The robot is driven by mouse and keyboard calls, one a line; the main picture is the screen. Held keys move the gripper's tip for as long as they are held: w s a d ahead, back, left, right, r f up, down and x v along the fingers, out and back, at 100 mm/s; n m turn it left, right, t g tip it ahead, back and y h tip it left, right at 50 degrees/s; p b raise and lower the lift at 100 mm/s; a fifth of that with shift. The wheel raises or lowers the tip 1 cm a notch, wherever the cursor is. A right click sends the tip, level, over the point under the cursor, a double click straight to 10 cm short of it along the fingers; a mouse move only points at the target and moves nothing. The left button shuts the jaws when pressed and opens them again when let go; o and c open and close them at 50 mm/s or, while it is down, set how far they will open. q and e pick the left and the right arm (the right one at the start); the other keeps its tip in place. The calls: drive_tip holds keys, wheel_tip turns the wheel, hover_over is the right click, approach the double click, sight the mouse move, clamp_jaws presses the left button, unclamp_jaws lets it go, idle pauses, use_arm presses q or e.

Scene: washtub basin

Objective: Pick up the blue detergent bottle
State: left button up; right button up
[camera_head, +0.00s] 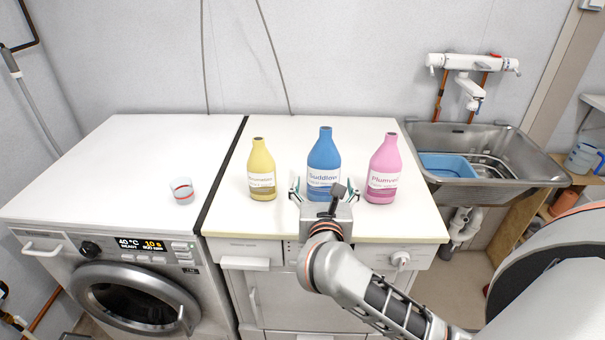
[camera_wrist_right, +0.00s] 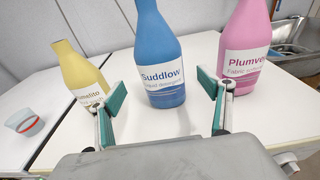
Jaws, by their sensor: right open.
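The blue detergent bottle (camera_head: 323,158) stands upright on the white worktop, between a yellow bottle (camera_head: 261,170) and a pink bottle (camera_head: 384,170). My right gripper (camera_head: 322,190) is open in front of the blue bottle, its fingers spread to the left and right of the bottle's lower part. In the right wrist view the blue bottle (camera_wrist_right: 160,60) shows beyond and between the two green-padded fingers, with white worktop visible before its base. I cannot tell that either finger touches it. My left gripper is not in view.
A cup with a red band (camera_head: 183,191) stands on the washing machine (camera_head: 100,160) at left. A metal sink (camera_head: 520,185) with a blue basin (camera_head: 447,165) is at right. The pink bottle (camera_wrist_right: 246,60) stands close to the right finger. The worktop behind the bottles is clear.

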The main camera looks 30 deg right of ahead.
sight(324, 170)
drive_tip(key=x, duration=0.7)
drive_tip(key=shift+w+d+f, duration=0.2)
drive_tip(key=shift+d+f, duration=0.05)
drive_tip(key=shift+f, duration=0.05)
drive_tip(key=c, duration=1.7)
drive_tip(key=shift+r, duration=0.15)
drive_tip(key=c, duration=0.4)
drive_tip(key=shift+r, duration=0.1)
drive_tip(key=shift+c, duration=0.2)
wheel_tip(324, 170, up, 20)
drive_tip(key=p, duration=0.3)
